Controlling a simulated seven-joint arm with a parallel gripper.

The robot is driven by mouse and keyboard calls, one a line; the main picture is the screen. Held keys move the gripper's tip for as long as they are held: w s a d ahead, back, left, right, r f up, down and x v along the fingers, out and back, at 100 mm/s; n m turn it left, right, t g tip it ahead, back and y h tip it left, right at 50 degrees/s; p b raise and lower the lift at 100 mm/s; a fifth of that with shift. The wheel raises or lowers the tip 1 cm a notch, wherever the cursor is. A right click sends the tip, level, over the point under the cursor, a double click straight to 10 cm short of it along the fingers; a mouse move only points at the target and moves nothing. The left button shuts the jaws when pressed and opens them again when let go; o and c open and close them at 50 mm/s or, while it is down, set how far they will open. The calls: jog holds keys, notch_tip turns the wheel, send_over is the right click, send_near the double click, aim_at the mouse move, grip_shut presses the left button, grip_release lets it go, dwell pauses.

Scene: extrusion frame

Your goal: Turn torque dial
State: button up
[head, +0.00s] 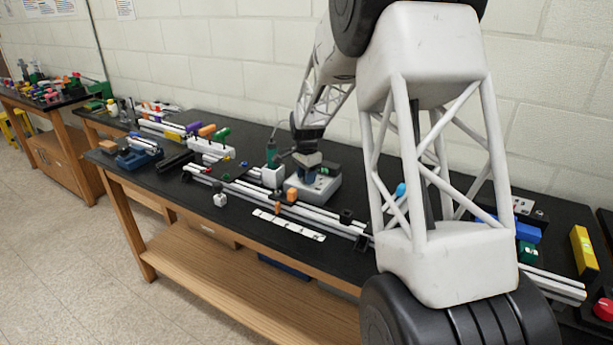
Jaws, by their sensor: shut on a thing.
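My gripper (308,162) points down over a white box-shaped unit (325,192) on the black bench, behind the long rails. It is shut on a small part at the top of this unit, where the torque dial would be. The dial itself is hidden by the fingers and too small to make out, so its setting cannot be read. A blue patch shows on the unit's front, below the fingers. A green upright driver (272,152) stands just left of my gripper, above a white block (272,177).
Long pale rails (290,207) run along the bench, with small orange and black pieces on them. A white marked strip (289,224) lies at the front. Orange and green handled tools (207,131) stand at the back left. A blue vise-like tool (138,153) sits at the far left.

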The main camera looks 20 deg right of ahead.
jog(key=n, duration=0.9)
jog(key=shift+s+n, duration=0.1)
jog(key=shift+n, duration=0.3)
jog(key=n, duration=0.4)
jog(key=shift+d+n, duration=0.1)
jog(key=shift+n, duration=0.2)
jog(key=n, duration=0.4)
jog(key=shift+n, duration=0.3)
jog(key=o, duration=0.9)
jog(key=shift+r, duration=0.15)
jog(key=shift+r, duration=3.8)
